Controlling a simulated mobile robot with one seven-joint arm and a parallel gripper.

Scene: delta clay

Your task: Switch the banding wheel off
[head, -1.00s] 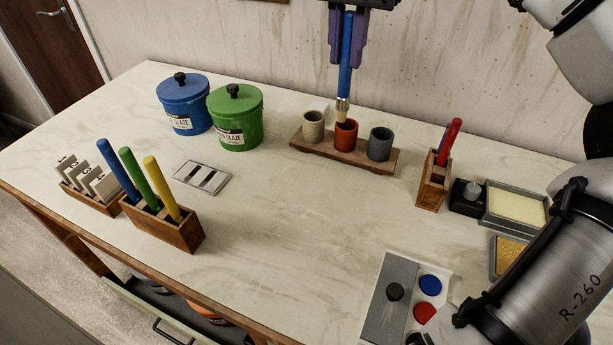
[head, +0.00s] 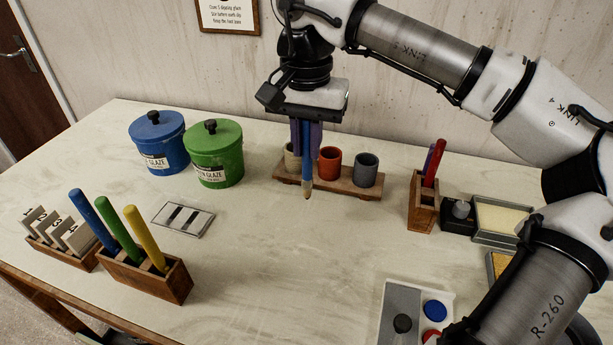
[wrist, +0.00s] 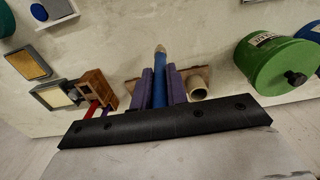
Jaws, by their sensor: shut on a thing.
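My gripper (head: 306,160) is shut on a blue brush (head: 307,184), held upright with its pale tip down, in front of the cup rack. In the wrist view the blue brush (wrist: 160,92) is between the two purple fingers. No wheel is plain to see. The red one is partly cut off by the frame and my arm. A black box with a grey knob (head: 461,209) stands at the right.
A wooden rack (head: 342,188) holds a beige, a red and a grey cup. A blue jar (head: 160,146) and a green jar (head: 217,157) stand at the back left. A wooden holder (head: 148,275) with three sticks stands front left. The table's middle is clear.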

